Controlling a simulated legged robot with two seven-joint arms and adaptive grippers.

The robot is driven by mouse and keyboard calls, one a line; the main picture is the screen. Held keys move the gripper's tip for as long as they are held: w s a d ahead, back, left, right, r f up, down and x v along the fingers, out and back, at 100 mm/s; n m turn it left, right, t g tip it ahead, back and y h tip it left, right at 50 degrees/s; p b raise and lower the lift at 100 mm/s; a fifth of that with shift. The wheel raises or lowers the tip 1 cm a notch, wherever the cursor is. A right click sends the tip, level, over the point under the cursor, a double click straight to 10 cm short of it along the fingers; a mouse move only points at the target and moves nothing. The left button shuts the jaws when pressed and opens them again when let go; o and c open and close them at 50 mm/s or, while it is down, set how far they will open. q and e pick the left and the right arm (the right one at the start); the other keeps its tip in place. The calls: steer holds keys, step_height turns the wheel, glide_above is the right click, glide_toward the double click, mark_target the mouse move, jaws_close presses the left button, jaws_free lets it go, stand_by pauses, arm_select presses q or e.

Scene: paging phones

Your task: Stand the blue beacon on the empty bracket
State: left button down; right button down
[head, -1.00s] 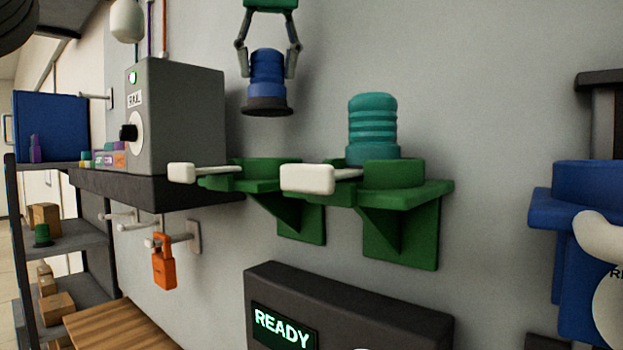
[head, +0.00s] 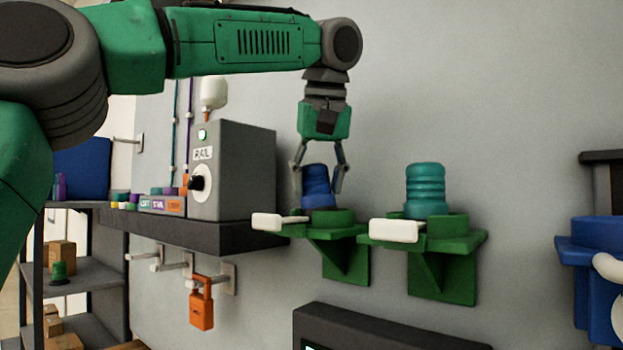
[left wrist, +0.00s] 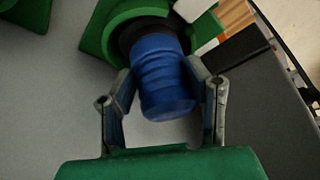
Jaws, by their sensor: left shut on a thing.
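The blue beacon (head: 316,184) is upright at the left green bracket (head: 338,232), its lower part down behind the bracket's front rim. In the left wrist view the beacon (left wrist: 160,75) has its dark base inside the green ring (left wrist: 100,28); whether it bears on the bracket I cannot tell. My left gripper (head: 318,184) is shut on the beacon from above, a finger on each side; it also shows in the left wrist view (left wrist: 163,92). A teal beacon (head: 425,190) stands on the right green bracket (head: 450,240). My right gripper is not in view.
White-ended levers (head: 280,222) (head: 396,231) stick out in front of both brackets. A grey RAIL box (head: 235,170) stands close left on a dark shelf. An orange padlock (head: 201,305) hangs below. A blue holder (head: 597,240) is at the right.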

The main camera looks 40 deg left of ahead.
mark_target(327, 180)
arm_select(q)
steer(key=c, duration=0.8)
jaws_free()
steer(key=shift+w+a+f, duration=0.2)
steer(key=shift+w, duration=0.25)
steer(key=shift+w+a+f, duration=0.15)
steer(key=shift+w+f, duration=0.05)
steer(key=shift+w, duration=0.2)
steer(key=shift+c, duration=0.2)
steer(key=shift+w+d, duration=0.15)
steer(key=shift+d, duration=0.05)
steer(key=shift+d+r, duration=0.2)
steer(key=shift+d, duration=0.1)
steer(key=s+d+r, duration=0.1)
steer(key=s+r, duration=0.1)
steer(key=shift+d+r, duration=0.35)
steer(key=v, duration=0.9)
steer(key=shift+w+r, duration=0.15)
steer(key=shift+r, duration=0.15)
steer(key=shift+a, duration=0.35)
steer(key=shift+f, duration=0.1)
